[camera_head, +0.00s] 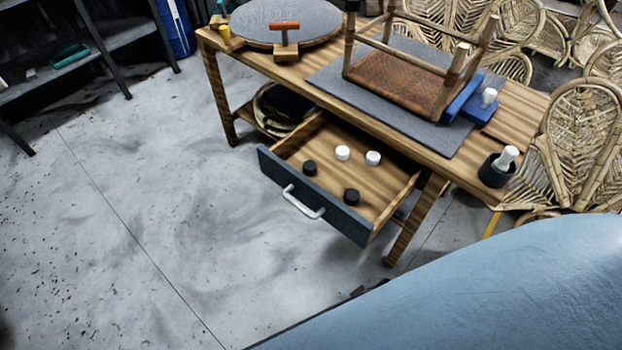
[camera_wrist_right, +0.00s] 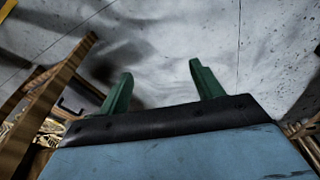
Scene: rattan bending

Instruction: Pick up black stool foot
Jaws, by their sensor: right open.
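Two black stool feet lie in the open drawer (camera_head: 290,158) in the head view. My left gripper is not in either view.
The drawer sticks out from the wooden table (camera_head: 490,152). An upturned stool (camera_head: 405,80) rests on a grey mat (camera_head: 330,78) above it. Rattan chairs crowd the right. The floor (camera_head: 150,190) at left is free.

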